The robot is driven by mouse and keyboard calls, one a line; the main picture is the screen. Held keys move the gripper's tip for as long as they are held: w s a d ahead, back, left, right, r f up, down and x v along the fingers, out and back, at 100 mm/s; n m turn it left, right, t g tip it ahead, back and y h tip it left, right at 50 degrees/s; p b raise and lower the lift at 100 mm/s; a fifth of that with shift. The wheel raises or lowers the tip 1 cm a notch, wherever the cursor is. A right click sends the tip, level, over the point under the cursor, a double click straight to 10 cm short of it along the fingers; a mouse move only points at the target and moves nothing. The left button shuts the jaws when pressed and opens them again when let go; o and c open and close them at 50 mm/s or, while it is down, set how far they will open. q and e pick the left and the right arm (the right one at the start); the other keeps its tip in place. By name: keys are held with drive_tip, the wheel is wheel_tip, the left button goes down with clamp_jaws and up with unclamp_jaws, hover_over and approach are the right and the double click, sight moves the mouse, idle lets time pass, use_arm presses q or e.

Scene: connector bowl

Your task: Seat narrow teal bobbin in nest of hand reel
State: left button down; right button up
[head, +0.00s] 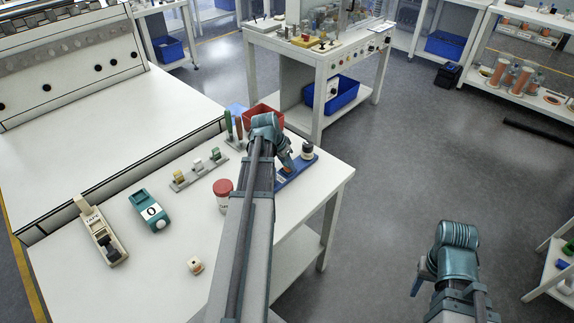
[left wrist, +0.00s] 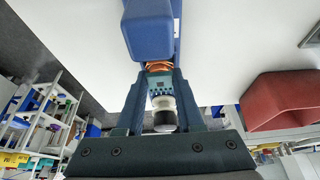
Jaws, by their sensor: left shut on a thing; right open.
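My left gripper (left wrist: 160,88) is shut on a small teal piece with dark dots, which I take for the teal bobbin (left wrist: 160,82). Orange windings (left wrist: 158,66) show right beside it. In the head view the left gripper (head: 289,170) is low over a long blue base (head: 292,178), likely the hand reel, and covers part of it. A blue block (left wrist: 150,32) fills the top of the left wrist view. A white and black cylinder (head: 307,150) stands at the base's far end. The nest is hidden, so I cannot tell whether the bobbin touches it. My right gripper (head: 417,286) is open and empty, off the table.
A red bin (head: 263,115) and upright green and orange handles (head: 233,125) stand behind.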

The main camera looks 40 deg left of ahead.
use_arm(q)
drive_tip(key=shift+f, duration=0.1)
drive_tip(key=c, duration=1)
unclamp_jaws()
drive_tip(key=shift+f, duration=0.1)
drive_tip(key=o, duration=0.5)
drive_tip(key=shift+c, duration=0.2)
drive_tip(key=shift+p+v, duration=0.65)
drive_tip(key=shift+v, duration=0.2)
drive_tip(key=p+v, duration=1)
drive_tip(key=shift+r, duration=0.4)
